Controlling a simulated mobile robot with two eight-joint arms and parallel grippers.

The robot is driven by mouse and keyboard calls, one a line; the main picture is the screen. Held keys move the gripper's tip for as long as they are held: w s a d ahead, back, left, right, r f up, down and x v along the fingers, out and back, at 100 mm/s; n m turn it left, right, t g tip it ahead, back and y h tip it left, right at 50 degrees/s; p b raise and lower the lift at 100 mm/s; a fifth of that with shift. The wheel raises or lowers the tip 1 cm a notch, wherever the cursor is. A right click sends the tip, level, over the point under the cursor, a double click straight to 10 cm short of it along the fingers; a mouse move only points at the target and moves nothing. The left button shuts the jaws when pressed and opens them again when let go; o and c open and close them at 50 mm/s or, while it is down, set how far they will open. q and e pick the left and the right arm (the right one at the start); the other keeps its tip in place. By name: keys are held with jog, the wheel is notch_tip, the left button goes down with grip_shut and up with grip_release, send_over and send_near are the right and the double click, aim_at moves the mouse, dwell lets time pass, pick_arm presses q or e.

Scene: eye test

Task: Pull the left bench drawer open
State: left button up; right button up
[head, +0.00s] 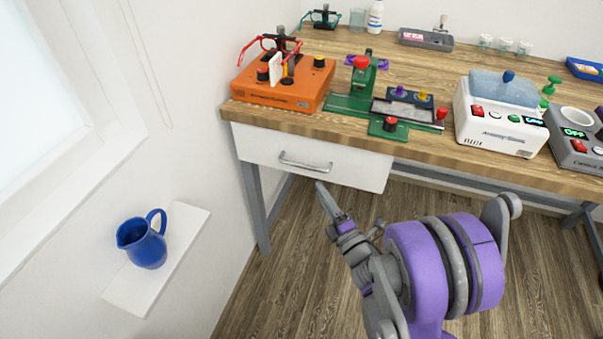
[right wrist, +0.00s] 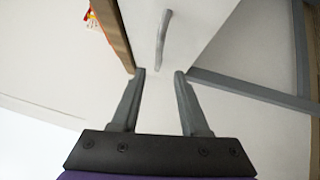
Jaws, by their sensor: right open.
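The left bench drawer (head: 340,172) is a white front under the wooden bench top, with a grey bar handle (head: 305,163). The drawer looks shut, its front running along under the bench edge. My right gripper (head: 320,186) is just below and in front of the handle in the head view. In the right wrist view the gripper (right wrist: 159,75) is open and empty, and the handle (right wrist: 163,38) lies ahead, between the lines of the two fingers and apart from them. The white drawer front (right wrist: 195,30) shows around it. My left gripper is not in view.
The bench top (head: 420,55) carries an orange machine (head: 290,88), a green fixture (head: 350,105) and a white device with a blue lid (head: 500,115). A blue jug (head: 145,243) stands on a white wall shelf (head: 185,235) at left. Grey bench legs (head: 255,205) flank open floor.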

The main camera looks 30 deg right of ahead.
aim_at(305, 166)
jog(key=w, duration=0.3)
jog(key=w+r, duration=0.1)
jog(key=w, duration=0.6)
jog(key=shift+w+d+r, duration=0.1)
jog(key=shift+d+r, duration=0.15)
jog(key=shift+d, duration=0.15)
grip_shut()
dwell(0.9)
